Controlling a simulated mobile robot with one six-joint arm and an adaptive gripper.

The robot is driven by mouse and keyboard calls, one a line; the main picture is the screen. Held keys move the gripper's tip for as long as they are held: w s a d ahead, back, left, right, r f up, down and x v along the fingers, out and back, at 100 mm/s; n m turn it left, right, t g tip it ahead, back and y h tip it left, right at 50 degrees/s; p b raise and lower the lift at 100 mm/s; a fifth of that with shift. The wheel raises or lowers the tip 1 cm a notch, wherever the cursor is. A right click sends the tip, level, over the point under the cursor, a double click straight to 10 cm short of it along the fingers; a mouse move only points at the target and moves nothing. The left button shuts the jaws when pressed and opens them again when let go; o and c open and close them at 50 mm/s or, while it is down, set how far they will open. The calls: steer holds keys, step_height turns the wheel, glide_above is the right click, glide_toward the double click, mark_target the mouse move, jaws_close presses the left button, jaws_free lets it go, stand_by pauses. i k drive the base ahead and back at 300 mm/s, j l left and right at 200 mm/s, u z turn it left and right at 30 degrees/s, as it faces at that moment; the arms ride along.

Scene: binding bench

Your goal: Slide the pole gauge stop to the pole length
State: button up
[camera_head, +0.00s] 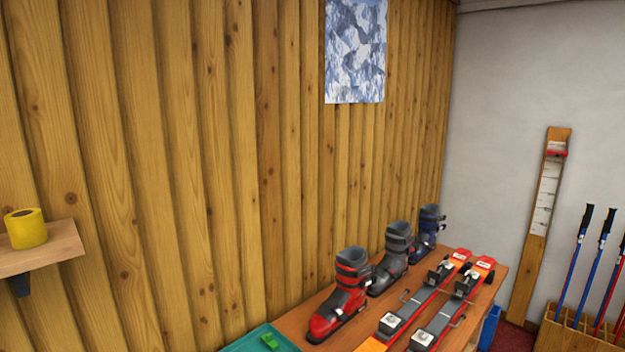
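The pole gauge (543,215) is a tall wooden board with a white marked scale, leaning at a slight tilt against the white wall at the right. Its red stop (556,149) sits near the top of the board, at the upper end of the scale. Several ski poles (598,258) with dark grips, blue and red, stand to the right of the gauge. My gripper is not in view.
A wooden bench (299,324) holds red (341,300), grey (392,262) and navy (428,232) boots, a pair of skis (433,303) and a green tray (244,343). A pole rack (562,335) stands lower right. A shelf (40,250) with yellow tape (27,229) juts out left.

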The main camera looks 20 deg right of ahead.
mark_target(557, 154)
steer(key=z, duration=2.05)
